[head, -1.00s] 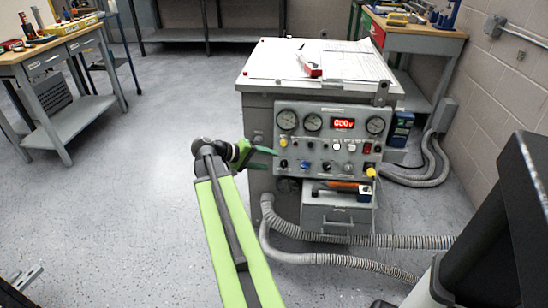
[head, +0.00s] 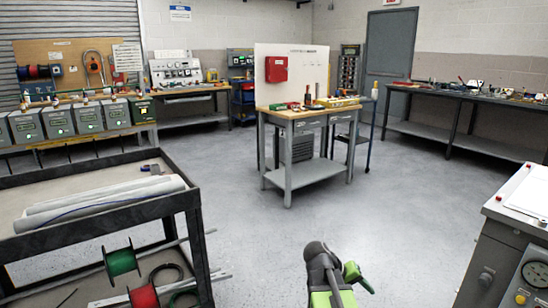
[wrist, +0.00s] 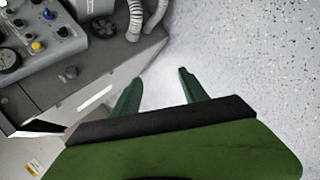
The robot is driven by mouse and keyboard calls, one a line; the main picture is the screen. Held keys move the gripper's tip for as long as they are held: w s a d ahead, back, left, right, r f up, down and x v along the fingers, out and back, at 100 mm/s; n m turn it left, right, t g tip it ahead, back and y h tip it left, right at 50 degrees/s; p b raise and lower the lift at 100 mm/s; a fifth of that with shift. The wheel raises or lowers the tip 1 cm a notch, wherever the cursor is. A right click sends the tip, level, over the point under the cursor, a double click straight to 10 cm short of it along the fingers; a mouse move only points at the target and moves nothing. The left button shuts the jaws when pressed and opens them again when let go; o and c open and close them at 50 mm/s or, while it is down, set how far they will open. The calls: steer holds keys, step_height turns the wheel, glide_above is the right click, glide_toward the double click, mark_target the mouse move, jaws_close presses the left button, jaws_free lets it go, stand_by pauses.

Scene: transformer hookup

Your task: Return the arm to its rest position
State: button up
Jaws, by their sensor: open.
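My arm and green gripper (head: 360,278) show at the bottom of the head view, left of the grey control unit. In the wrist view my gripper's two green fingers (wrist: 160,77) stand apart with nothing between them. The grey control unit (wrist: 95,75) with knobs and a gauge fills the upper left of the wrist view. Part of the same unit (head: 487,262) shows at the right edge of the head view. The arm's lower links are cut off by the frame.
A dark-framed cart (head: 190,225) with rolled sheets stands at left, cable spools below it. A wooden-topped workbench (head: 287,135) stands mid-room. A long bench (head: 470,98) lines the back right. Grey floor (head: 400,200) between them is clear. Corrugated hoses (wrist: 150,15) lie near the unit.

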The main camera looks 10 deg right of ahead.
steer(key=a+f+n+t+y, duration=0.1)
steer(key=a+f+n+y, duration=0.2)
steer(key=a, duration=1)
steer(key=a+f+y, duration=0.2)
steer(key=a+y, duration=0.3)
steer(key=a, duration=0.9)
step_height(320, 180, up, 31)
steer(key=p, duration=3.2)
steer(key=shift+s+d, duration=0.2)
steer(key=shift+d, duration=0.05)
